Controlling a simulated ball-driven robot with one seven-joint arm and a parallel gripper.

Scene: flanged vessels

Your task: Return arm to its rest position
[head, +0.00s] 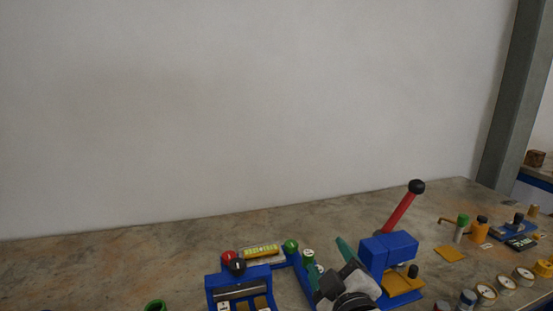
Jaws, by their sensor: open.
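My gripper (328,262) shows at the bottom of the head view, right of the middle, at the end of my grey and black arm. Its two green fingers appear spread apart, with nothing seen between them. It is over the table, between a blue fixture on the left and a blue lever press (388,250) with a red handle on the right. The gap between gripper and press is hard to judge. The rest of my arm is cut off by the lower edge.
The blue fixture (262,273) carries a yellow vial (261,251) and red, black and green knobs. Several round gauges (487,293) and small parts crowd the table's right side. The table (110,262) is mostly bare at left, apart from a green ring (155,305). A wall stands behind.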

